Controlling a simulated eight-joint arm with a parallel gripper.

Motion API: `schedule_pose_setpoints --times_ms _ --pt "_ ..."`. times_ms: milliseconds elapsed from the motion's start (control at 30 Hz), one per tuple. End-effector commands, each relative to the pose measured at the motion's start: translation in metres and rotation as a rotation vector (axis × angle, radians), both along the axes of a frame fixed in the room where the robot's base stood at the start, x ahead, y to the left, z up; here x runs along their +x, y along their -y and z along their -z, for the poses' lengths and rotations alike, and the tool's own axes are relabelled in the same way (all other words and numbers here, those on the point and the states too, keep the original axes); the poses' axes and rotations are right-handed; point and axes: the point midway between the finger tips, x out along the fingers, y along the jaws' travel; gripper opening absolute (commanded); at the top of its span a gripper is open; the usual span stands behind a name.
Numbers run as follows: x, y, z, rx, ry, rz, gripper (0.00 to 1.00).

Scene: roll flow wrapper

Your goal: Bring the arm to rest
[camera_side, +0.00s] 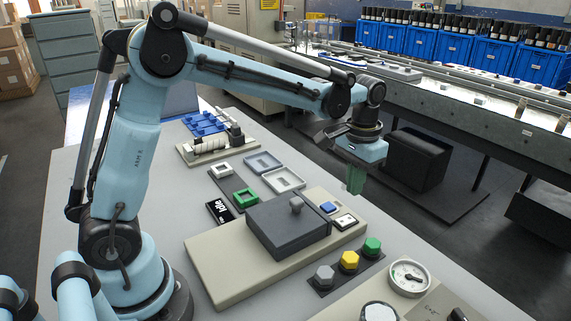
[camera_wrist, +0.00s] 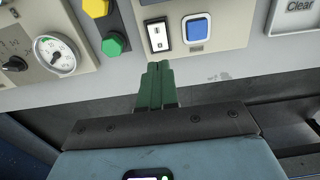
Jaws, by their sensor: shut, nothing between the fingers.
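My gripper (camera_side: 355,182) hangs from the end of my light blue arm at the right in the side view, pointing down past the right edge of the grey table. Its green fingers are together with nothing between them. In the wrist view the shut fingers (camera_wrist: 161,75) show at the centre, over the table edge and close below a white rocker switch (camera_wrist: 158,36) in the picture. I cannot see the fingers touching anything.
The table holds a dark grey lidded box (camera_side: 287,228), a strip of coloured hex knobs (camera_side: 349,261), a gauge (camera_side: 408,277) and a blue button (camera_side: 328,207). A black box (camera_side: 416,160) stands on the floor behind. A conveyor (camera_side: 460,90) with blue crates (camera_side: 495,57) runs at the back.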

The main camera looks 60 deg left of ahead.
Motion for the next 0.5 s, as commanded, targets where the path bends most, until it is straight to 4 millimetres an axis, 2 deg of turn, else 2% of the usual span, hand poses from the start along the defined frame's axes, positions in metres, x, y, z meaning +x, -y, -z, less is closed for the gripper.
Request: schedule_pose_setpoints --times_ms 133,267,500 --pt "-0.001 0.0 -0.001 0.0 0.005 0.0 0.0" --pt "-0.011 -0.003 -0.011 -0.003 0.042 0.0 0.0" --pt "-0.05 -0.012 -0.038 -0.009 0.189 -0.002 0.0"
